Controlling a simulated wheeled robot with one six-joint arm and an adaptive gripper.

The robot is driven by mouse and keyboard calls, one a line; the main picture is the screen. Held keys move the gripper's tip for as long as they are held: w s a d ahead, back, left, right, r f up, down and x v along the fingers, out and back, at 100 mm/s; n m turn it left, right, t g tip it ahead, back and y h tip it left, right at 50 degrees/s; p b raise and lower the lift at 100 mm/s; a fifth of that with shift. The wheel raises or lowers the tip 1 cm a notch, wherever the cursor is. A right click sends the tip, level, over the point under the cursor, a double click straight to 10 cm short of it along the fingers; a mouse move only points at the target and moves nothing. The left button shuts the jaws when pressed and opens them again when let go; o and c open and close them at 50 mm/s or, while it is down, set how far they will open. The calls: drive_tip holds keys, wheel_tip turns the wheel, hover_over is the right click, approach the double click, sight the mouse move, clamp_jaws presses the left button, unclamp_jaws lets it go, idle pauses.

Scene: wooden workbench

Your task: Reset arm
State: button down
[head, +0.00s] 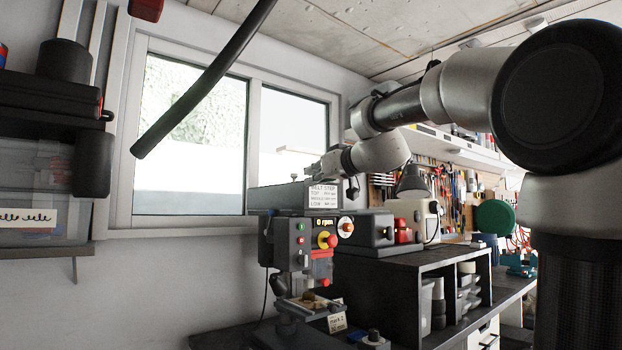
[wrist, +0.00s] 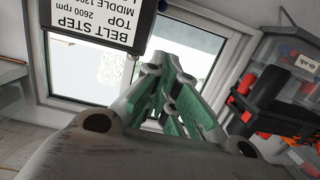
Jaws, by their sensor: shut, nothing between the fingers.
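My arm (head: 470,85) reaches in from the right of the head view and bends down toward the middle. Its end, my gripper (head: 318,170), is small there, close to a white belt-step sign on a drill press, in front of the window. In the wrist view my gripper (wrist: 168,62) points toward the window, its grey fingers with green inner sides drawn together at the tips. It is shut and holds nothing. Contact with the sign cannot be told.
The drill press (head: 290,245) with buttons and a "0 rpm" display stands below my gripper. Its sign (wrist: 95,22) appears upside down at upper left in the wrist view. A dark shelf unit (head: 400,285) stands right; bins (head: 40,180) are left.

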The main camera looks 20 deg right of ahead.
drive_tip(key=s+d+f+m+g+h, duration=0.1)
drive_tip(key=s+f+m+g, duration=0.3)
drive_tip(key=f, duration=0.6)
drive_tip(key=s+d+f+n+g+h, duration=0.1)
drive_tip(key=s+f+g, duration=0.2)
drive_tip(key=s+f, duration=0.5)
drive_tip(key=s+d+f+g+h, duration=0.1)
drive_tip(key=s+d+f+g, duration=0.1)
drive_tip(key=s+f, duration=0.7)
drive_tip(key=s+d+f+g+h, duration=0.2)
drive_tip(key=s+d+f, duration=0.1)
drive_tip(key=s+f, duration=0.7)
drive_tip(key=s, duration=0.2)
drive_tip(key=shift+s+d+m+g, duration=0.25)
drive_tip(key=shift+s+m+g, duration=0.05)
drive_tip(key=shift+s, duration=0.05)
